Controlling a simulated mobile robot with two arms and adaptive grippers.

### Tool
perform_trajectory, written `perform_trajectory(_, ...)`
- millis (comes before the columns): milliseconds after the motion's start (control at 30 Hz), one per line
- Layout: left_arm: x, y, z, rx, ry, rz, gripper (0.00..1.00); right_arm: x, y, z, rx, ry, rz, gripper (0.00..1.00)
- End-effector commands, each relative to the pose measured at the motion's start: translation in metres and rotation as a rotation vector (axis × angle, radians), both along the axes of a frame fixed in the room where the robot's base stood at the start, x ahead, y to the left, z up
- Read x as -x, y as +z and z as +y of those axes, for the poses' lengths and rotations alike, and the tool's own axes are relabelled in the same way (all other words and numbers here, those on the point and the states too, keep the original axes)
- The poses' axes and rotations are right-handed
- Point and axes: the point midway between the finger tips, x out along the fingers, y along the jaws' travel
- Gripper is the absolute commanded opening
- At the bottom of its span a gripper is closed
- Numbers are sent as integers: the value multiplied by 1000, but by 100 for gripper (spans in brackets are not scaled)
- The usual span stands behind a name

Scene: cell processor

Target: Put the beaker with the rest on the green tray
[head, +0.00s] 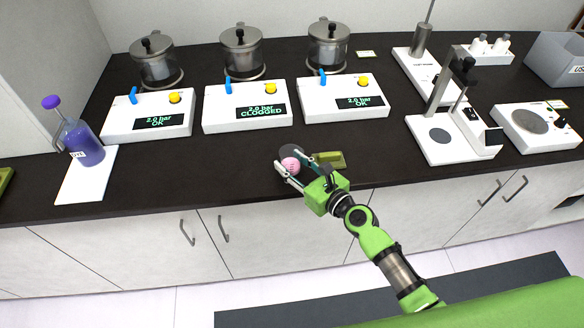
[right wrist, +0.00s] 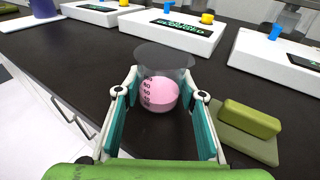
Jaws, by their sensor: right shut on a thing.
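A clear beaker (head: 290,163) with pink liquid is upright at the front of the dark counter. My right gripper (head: 291,169) is around it, a finger on each side. In the right wrist view the beaker (right wrist: 160,92) shows a graduated scale and sits between the teal finger pads (right wrist: 160,110). I cannot tell whether its base touches the counter. At the left edge of the head view is a green tray-like piece (head: 5,179), mostly cut off. A small olive-green block on a flat pad (head: 329,159) lies just right of the beaker. My left gripper is out of view.
Three white pressure units stand behind; the middle one (head: 247,106) reads CLOGGED. A flask of purple liquid (head: 80,144) stands on a white mat (head: 72,186) at left. A white stand (head: 450,140) and a scale (head: 537,130) are at right. Counter left of the beaker is clear.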

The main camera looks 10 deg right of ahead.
Motion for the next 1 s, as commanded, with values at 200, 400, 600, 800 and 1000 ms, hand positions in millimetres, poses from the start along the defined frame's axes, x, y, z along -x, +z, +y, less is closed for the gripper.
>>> perform_trajectory(200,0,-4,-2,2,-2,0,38,-1,-4,0,0,-1,-3,0)
perform_trajectory(400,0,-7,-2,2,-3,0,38,-1,-7,0,-1,-1,-3,0)
perform_trajectory(600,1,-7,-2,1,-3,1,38,0,-8,0,0,-1,-2,53)
perform_trajectory(800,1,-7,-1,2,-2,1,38,0,-8,0,0,0,-2,53)
perform_trajectory(1000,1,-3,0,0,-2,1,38,3,-4,-2,0,-1,0,53)
